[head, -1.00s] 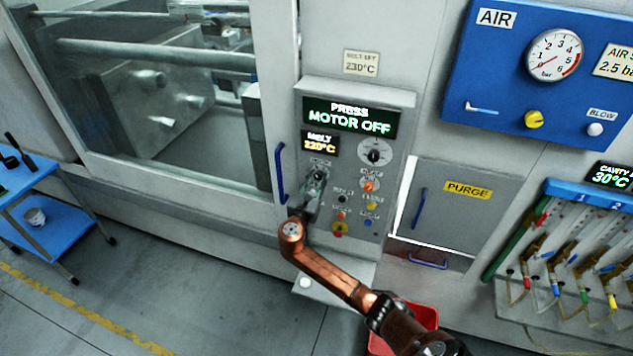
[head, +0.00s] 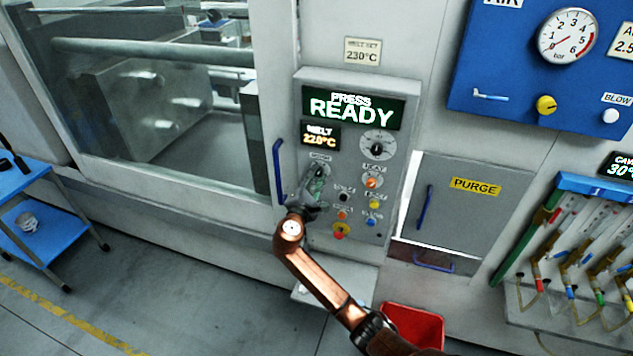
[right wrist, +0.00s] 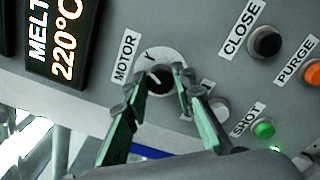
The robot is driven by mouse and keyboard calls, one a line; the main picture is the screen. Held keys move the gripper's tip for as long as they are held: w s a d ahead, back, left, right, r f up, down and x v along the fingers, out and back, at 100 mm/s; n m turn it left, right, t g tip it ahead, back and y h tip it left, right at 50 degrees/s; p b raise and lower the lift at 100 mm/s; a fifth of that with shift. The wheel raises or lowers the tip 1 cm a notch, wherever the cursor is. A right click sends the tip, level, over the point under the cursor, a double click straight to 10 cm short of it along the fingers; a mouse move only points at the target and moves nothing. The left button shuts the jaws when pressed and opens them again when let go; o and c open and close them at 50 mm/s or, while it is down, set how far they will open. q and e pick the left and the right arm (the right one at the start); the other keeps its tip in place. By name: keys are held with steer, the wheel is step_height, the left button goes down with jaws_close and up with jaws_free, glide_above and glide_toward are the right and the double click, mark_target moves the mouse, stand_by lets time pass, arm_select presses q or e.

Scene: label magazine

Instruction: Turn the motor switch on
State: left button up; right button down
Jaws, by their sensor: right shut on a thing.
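The motor switch is a dark rotary knob (right wrist: 160,80) on a pale round plate, beside the label MOTOR (right wrist: 125,57) in the right wrist view. My right gripper (right wrist: 154,84) has its green fingers on both sides of the knob and is shut on it. In the head view my right gripper (head: 317,184) is at the left of the control panel (head: 393,155) and hides most of the switch. The press display (head: 350,112) reads PRESS READY. My left gripper is not in view.
Close to the switch are a black CLOSE button (right wrist: 266,42), an orange PURGE button (right wrist: 313,72) and a green SHOT button (right wrist: 264,129). A blue door handle (head: 279,171) stands just left of the panel. A red bin (head: 415,325) is on the floor.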

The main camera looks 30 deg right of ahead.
steer(key=shift+f+m+b, duration=0.1)
steer(key=shift+m+b, duration=0.55)
steer(key=shift+m, duration=0.25)
steer(key=c, duration=1.6)
jaws_free()
steer(key=v, duration=1.2)
